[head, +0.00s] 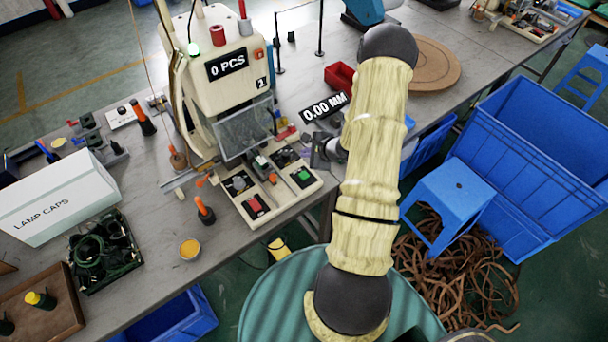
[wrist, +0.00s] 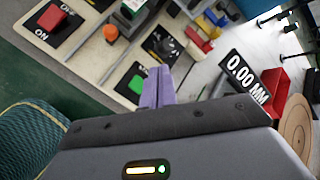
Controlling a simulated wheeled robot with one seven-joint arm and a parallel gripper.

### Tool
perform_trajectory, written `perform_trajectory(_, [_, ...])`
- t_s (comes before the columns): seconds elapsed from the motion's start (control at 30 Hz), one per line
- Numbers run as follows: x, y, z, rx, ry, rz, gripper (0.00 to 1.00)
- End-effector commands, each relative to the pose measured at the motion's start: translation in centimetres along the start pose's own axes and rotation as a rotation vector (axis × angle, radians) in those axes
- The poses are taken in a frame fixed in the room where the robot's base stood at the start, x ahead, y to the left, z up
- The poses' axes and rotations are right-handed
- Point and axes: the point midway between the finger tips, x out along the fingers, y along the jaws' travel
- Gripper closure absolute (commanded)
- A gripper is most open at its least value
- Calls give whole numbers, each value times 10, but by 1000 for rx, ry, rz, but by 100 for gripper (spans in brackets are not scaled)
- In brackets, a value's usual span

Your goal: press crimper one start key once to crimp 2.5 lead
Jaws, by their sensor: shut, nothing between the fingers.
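Crimper one (head: 225,70) is the cream machine marked 1, with a 0 PCS display, on the grey bench. A green key (head: 303,175) sits on a black plate at the right front of its base. The green key (wrist: 142,84) also shows in the wrist view, just left of my fingers. My gripper (wrist: 157,88) has its purple fingers shut together and empty. They appear close to the key's plate; I cannot tell whether they touch it. In the head view my gripper (head: 322,152) is partly hidden by my arm, right of the base. I cannot pick out the 2.5 lead.
A red ON switch (head: 254,205) and a dial (head: 238,184) share the base. A 0.00 MM display (head: 325,107) and a red bin (head: 340,75) stand beyond the key. An orange-handled tool (head: 205,210) is at the left. A blue stool (head: 450,195) stands right of my arm.

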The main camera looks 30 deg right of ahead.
Motion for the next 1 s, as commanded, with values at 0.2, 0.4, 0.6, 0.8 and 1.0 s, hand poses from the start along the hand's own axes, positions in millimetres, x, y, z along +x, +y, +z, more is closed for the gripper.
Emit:
perform_trajectory(0.2, [12, 9, -9, -1, 1, 0, 100])
perform_trajectory(0.4, [27, 19, -19, -1, 1, -1, 100])
perform_trajectory(0.6, [40, 29, -29, 0, 1, -2, 100])
perform_trajectory(0.8, [52, 38, -38, 2, 1, 0, 100])
perform_trajectory(1.0, [60, 44, -44, -1, 0, 1, 100])
